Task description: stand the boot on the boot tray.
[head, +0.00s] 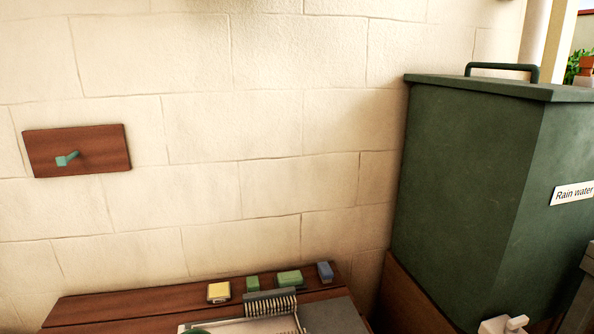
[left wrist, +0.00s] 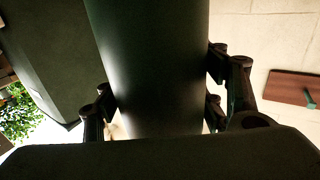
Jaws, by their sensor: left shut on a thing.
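My left gripper (left wrist: 162,90) shows in the left wrist view, with dark fingers on both sides of a dark green, smooth, tube-like shaft. It is shut on this shaft, which looks like the boot (left wrist: 155,45). The shaft runs up out of the top of the picture, so its foot and full tilt cannot be seen. No boot tray can be made out in either view. My right gripper is in neither view.
A green rain water tank (head: 465,180) stands at the right. A wooden washstand (head: 130,309) against the pale block wall holds a yellow block (head: 218,292), green blocks (head: 289,279), a blue-grey block (head: 325,272) and a coiled spring-like item (head: 270,304). A hook board (head: 100,149) hangs at left.

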